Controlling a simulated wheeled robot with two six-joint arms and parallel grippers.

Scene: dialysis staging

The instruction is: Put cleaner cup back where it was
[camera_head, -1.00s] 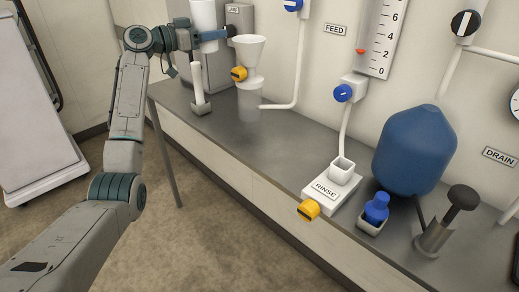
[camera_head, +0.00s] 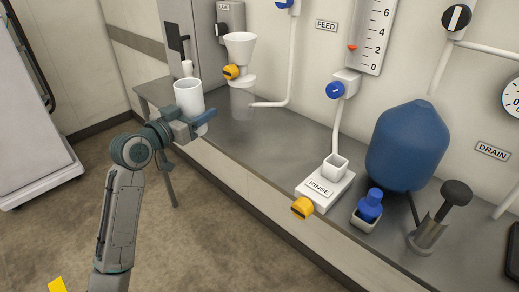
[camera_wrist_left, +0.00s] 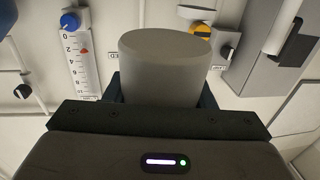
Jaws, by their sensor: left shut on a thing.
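A plain white cup (camera_head: 188,97), which fits the cleaner cup, is held upright by my left gripper (camera_head: 198,121). It is in front of the far left end of the bench, at the left of the head view. In the left wrist view the cup (camera_wrist_left: 165,68) fills the space between the dark fingers of my left gripper (camera_wrist_left: 162,100). The cup's contents cannot be seen. My right gripper is not in view.
A grey bench (camera_head: 262,150) runs along the wall. A white funnel (camera_head: 239,52) with a yellow knob is behind the cup. The RINSE block (camera_head: 320,190), a blue bottle (camera_head: 371,203) and a blue tank (camera_head: 408,146) stand to the right. The middle bench is clear.

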